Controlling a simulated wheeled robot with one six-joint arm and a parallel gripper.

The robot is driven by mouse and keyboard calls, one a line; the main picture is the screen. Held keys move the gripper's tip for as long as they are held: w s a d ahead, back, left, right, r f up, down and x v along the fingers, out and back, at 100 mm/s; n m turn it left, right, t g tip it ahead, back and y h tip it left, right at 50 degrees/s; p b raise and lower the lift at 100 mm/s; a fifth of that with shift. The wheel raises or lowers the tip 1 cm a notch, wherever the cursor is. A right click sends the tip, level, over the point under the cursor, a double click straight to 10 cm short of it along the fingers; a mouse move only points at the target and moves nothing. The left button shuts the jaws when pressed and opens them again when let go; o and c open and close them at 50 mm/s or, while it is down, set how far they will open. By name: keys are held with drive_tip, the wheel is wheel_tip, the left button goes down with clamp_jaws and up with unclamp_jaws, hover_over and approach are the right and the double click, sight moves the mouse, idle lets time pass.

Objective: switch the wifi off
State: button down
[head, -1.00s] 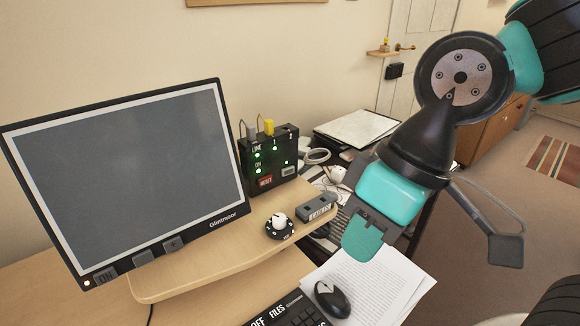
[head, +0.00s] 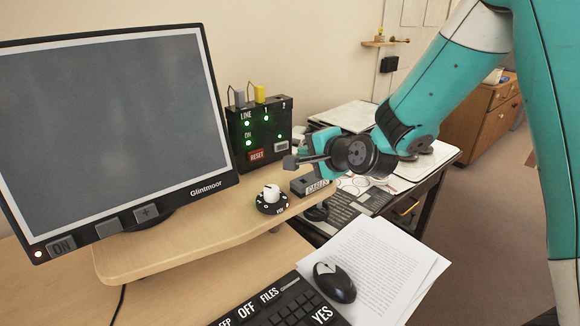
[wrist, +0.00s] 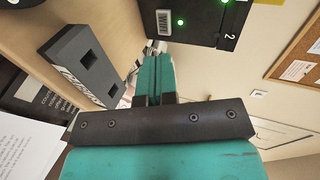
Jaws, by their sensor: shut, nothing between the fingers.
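The router is a black box (head: 258,128) at the right end of the wooden riser, beside the monitor. It has lit green lights, labels LINE and ON, a red RESET label (head: 256,155) and a grey button (head: 281,146). A grey plug and a yellow plug (head: 260,93) stand in its top. My gripper (head: 291,161) is shut and empty, just right of the router's lower front. In the wrist view, my gripper's closed teal fingers (wrist: 155,72) point towards the router (wrist: 205,18), below its ribbed grey button (wrist: 163,23). I cannot tell whether they touch it.
A white knob on a black dial (head: 271,196) and a grey box labelled CABLES (head: 311,185) sit on the riser (head: 150,255). The monitor (head: 110,130) stands at left. A mouse (head: 334,282), papers and keyboard lie in front.

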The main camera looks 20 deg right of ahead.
sight(285, 147)
drive_tip(key=shift+w+d+f+m+t, duration=0.3)
drive_tip(key=shift+w+d+f+m, duration=0.2)
drive_tip(key=shift+w+d+f, duration=0.15)
drive_tip(key=shift+w+d+m+t+h, duration=0.1)
drive_tip(key=shift+d+m+t+h, duration=0.05)
drive_tip(key=shift+m+t+h, duration=0.15)
drive_tip(key=x, duration=1)
drive_tip(key=shift+f, duration=0.1)
